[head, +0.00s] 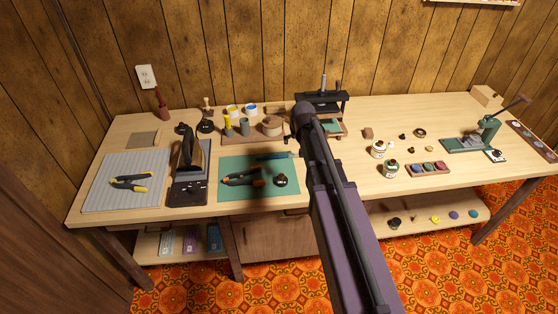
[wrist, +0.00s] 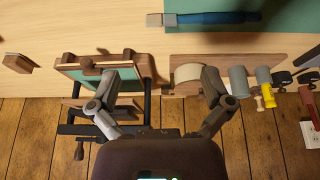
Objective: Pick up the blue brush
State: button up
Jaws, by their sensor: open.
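The blue brush (head: 274,156) lies on the green mat (head: 230,190) near its far edge, next to my arm in the head view. In the wrist view the blue brush (wrist: 212,18) lies sideways near the top edge. Its blue handle is at the right and a pale block-like tip is at the left. My gripper (wrist: 159,80) is open and empty, with its two fingers spread wide. The brush is beyond the fingertips, apart from them. In the head view my arm hides most of the gripper.
A wooden holder (wrist: 218,67) with several cylinders and a dark press frame (head: 322,99) stand near the gripper. Pliers (head: 242,178) and a small dark round item (head: 280,180) share the mat. A black upright device (head: 188,160) stands left of it. Jars (head: 378,149) are at the right.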

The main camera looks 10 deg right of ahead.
jog(key=b, duration=0.5)
send_over(295, 154)
jog(key=s, duration=0.2)
jog(key=shift+s+a+f, duration=0.1)
jog(key=shift+f, duration=1.2)
jog(key=shift+s+a+f, duration=0.1)
jog(key=shift+f, duration=1.2)
jog(key=shift+w+f, duration=0.1)
jog(key=shift+f, duration=0.1)
jog(key=shift+f, duration=0.1)
jog(key=shift+w+b+x, duration=0.2)
jog(key=shift+b+x, duration=2.2)
jog(key=shift+x, duration=0.15)
jog(key=shift+s, duration=0.1)
jog(key=c, duration=0.9)
jog(key=shift+o, duration=0.2)
jog(key=shift+r, duration=0.25)
